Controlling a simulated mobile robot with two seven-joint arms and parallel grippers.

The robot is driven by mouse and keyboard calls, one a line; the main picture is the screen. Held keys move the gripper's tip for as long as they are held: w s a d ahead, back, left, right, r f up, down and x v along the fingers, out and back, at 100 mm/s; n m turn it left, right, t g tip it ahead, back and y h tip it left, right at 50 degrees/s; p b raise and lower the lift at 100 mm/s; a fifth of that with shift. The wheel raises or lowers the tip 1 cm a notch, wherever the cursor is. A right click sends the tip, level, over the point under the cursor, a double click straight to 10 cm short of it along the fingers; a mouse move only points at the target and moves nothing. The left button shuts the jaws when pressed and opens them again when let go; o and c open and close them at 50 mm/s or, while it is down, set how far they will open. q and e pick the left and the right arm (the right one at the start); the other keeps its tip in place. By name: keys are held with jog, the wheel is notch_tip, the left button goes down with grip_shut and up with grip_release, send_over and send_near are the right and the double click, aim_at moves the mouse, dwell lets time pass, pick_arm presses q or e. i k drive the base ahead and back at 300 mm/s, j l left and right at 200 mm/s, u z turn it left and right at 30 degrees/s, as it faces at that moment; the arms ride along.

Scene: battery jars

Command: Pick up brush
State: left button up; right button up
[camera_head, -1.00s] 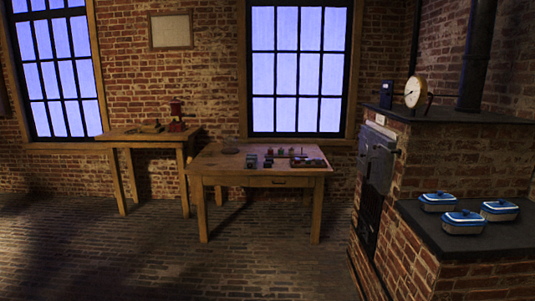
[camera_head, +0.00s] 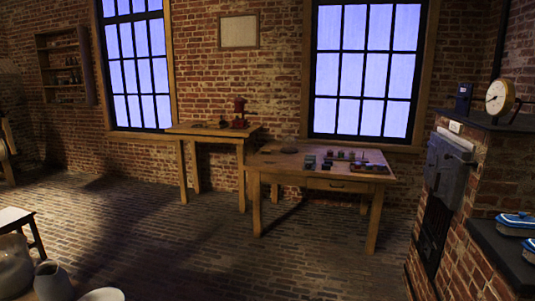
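I cannot make out a brush for certain in the head view. A wooden table (camera_head: 270,172) stands under the right window with several small dark and coloured items on its top, too small to tell apart. A taller wooden bench (camera_head: 188,131) stands to its left, bearing a red device (camera_head: 239,113) and a small dark item (camera_head: 198,125) that I cannot identify. Neither of my grippers is in view.
A pale jar (camera_head: 53,281) and a stool (camera_head: 14,217) are at the lower left. The brick floor (camera_head: 180,240) in the middle is clear.

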aim_at(263, 152)
jog(key=i+l+z, duration=0.15)
jog(key=i, duration=0.3)
jog(key=i+l+z, duration=0.15)
jog(key=i, duration=0.3)
jog(key=i+l+z, duration=0.15)
jog(key=i, duration=0.35)
jog(key=i+u, duration=0.25)
jog(key=i, duration=0.4)
jog(key=i+l+u, duration=0.25)
jog(key=i, duration=0.4)
jog(key=i+j+u, duration=0.1)
jog(key=i+u, duration=0.25)
jog(key=i, duration=0.3)
jog(key=i+l+u, duration=0.1)
jog(key=i+u, duration=0.25)
jog(key=i, duration=0.25)
jog(key=i+j, duration=0.1)
jog(key=i, duration=0.6)
jog(key=i+z, duration=0.15)
jog(key=i, duration=0.55)
jog(key=i+j+z, duration=0.15)
jog(key=i, duration=0.15)
jog(key=i+j+z, duration=0.1)
jog(key=i, duration=0.25)
